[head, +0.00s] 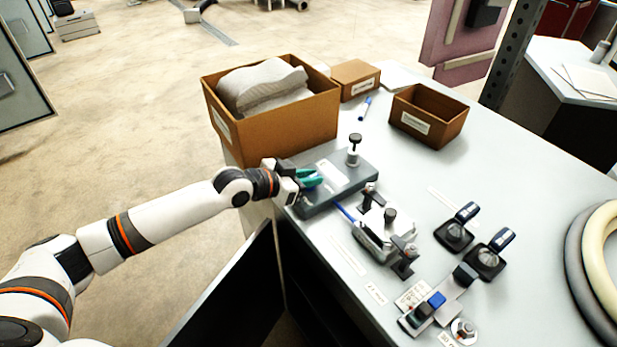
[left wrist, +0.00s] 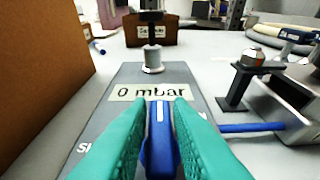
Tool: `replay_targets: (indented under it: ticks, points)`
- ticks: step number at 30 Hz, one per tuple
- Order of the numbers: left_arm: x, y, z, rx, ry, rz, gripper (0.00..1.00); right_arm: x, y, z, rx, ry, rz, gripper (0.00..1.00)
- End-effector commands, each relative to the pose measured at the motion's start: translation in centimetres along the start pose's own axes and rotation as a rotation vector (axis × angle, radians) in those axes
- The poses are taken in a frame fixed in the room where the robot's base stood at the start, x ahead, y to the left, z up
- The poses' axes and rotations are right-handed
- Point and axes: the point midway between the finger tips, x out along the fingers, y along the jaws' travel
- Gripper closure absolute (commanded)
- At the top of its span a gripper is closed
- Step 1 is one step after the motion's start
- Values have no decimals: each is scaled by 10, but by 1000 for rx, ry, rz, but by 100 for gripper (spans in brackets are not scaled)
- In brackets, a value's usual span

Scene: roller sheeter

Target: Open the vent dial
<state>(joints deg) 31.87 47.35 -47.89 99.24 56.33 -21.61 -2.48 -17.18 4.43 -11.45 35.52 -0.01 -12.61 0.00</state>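The grey gauge box (head: 350,178) lies on the bench with a "0 mbar" label on top. It also shows in the left wrist view (left wrist: 200,88). A blue dial with a white line (left wrist: 160,138), seemingly the vent dial, is on its near end. The line points away from the wrist camera. Lettering starting with "S" shows left of the dial, the rest hidden by a finger. My left gripper (head: 310,178) has green fingers on both sides of the dial, close against it; they look shut on it in the left wrist view (left wrist: 160,115). My right gripper is not in view.
A black-topped post (head: 354,150) rises from the box's far end. A large carton (head: 280,125) stands close behind my left gripper. A blue tube (head: 345,212) leads to a metal clamp unit (head: 382,235) on the right.

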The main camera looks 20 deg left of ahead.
Motion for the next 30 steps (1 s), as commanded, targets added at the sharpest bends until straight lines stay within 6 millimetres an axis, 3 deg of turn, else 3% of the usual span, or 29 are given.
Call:
replay_targets:
  ticks: [3,14,30]
  points:
    - [0,0,0,0,0,0,65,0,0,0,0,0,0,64]
    - [-6,0,-1,-1,0,0,65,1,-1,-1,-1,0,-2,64]
    - [-101,1,-2,1,3,1,65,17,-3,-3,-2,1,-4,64]
